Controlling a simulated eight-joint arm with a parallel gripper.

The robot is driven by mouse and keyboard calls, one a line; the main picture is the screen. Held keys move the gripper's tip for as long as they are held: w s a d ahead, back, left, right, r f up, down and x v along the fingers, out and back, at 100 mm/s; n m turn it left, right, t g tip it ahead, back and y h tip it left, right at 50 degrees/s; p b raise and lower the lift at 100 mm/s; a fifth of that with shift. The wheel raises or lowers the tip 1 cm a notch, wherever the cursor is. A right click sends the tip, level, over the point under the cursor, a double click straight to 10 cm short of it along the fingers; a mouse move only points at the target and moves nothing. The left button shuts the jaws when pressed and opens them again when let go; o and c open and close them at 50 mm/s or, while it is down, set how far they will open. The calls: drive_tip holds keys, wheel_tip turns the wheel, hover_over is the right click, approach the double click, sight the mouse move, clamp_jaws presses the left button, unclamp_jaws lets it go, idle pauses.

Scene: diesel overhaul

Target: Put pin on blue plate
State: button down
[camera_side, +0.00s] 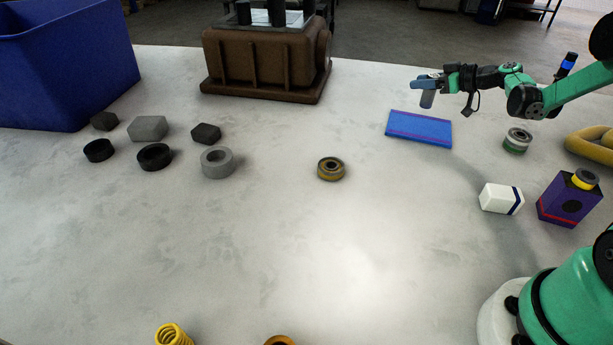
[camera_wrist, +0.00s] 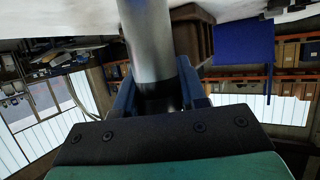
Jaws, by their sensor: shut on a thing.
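The pin (camera_side: 427,99) is a grey metal cylinder. It hangs roughly upright from my gripper (camera_side: 429,84), which is shut on it. The blue plate (camera_side: 418,128) is a flat blue rectangle with purple stripes, lying on the table at the right of the side view. The pin is in the air over the plate's far side, apart from it; its exact height and alignment are hard to tell. In the wrist view the pin (camera_wrist: 148,42) runs up out of the picture from between the blue fingers of my gripper (camera_wrist: 157,92). The plate is not clear in that view.
A brown engine block (camera_side: 266,55) and a blue bin (camera_side: 66,60) stand at the back. Dark and grey nuts and rings, including a grey ring (camera_side: 217,162), lie left. A bearing (camera_side: 331,169), white box (camera_side: 501,198), purple box (camera_side: 569,200) and metal ring part (camera_side: 517,140) lie around the plate.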

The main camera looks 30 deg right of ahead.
drive_tip(key=shift+f, duration=2.55)
drive_tip(key=shift+f, duration=0.15)
drive_tip(key=shift+c, duration=2.4)
unclamp_jaws()
